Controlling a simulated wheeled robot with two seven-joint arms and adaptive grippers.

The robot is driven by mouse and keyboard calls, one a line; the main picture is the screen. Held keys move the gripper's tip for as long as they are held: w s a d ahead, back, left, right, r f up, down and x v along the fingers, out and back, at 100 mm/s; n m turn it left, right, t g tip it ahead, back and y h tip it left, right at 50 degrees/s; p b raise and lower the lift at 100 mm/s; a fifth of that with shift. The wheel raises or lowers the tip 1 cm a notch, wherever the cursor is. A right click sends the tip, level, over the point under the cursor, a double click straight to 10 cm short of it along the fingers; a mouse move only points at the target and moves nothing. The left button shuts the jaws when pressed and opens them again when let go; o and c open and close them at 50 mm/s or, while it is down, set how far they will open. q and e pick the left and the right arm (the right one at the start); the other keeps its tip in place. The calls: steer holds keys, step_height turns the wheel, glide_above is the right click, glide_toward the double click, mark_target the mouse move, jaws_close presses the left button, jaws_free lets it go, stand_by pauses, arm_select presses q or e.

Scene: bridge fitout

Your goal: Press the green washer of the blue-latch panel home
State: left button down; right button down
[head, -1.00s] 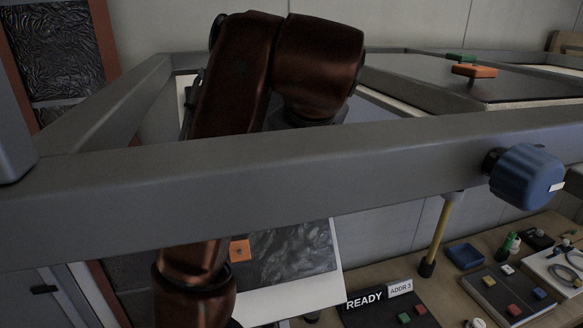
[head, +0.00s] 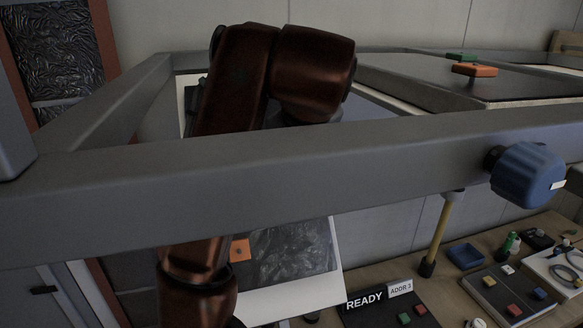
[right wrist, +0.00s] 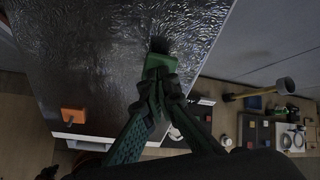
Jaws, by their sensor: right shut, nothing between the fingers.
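In the right wrist view my right gripper (right wrist: 166,92) is shut, its dark green fingers together. A green block, which looks like the green washer (right wrist: 160,63), is right at its fingertips; I cannot tell touching from a small gap. A black part (right wrist: 160,45) is just beyond the washer, against a dark wrinkled panel (right wrist: 100,50). An orange block (right wrist: 75,115) is at the panel's edge. No blue latch shows on this panel. In the head view the panel (head: 290,250) shows below a grey beam, with the orange block (head: 240,250); the washer and right gripper are hidden there.
The grey beam (head: 300,170) crosses in front of my copper-coloured arm, with a blue knob (head: 527,175) at its right. Another panel with an orange block (head: 474,70) lies upper right. A bench (head: 380,270) holds a READY sign (head: 365,300), a blue tray (head: 466,256) and button boxes.

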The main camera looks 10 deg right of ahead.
steer(key=shift+w+f, duration=0.15)
steer(key=shift+f, duration=0.05)
steer(key=shift+w+f, duration=0.3)
steer(key=shift+w, duration=0.25)
steer(key=s+r, duration=0.4)
steer(key=s, duration=0.2)
steer(key=shift+r+p, duration=0.3)
steer(key=shift+p, duration=0.05)
stand_by(0.6)
steer(key=shift+d, duration=0.1)
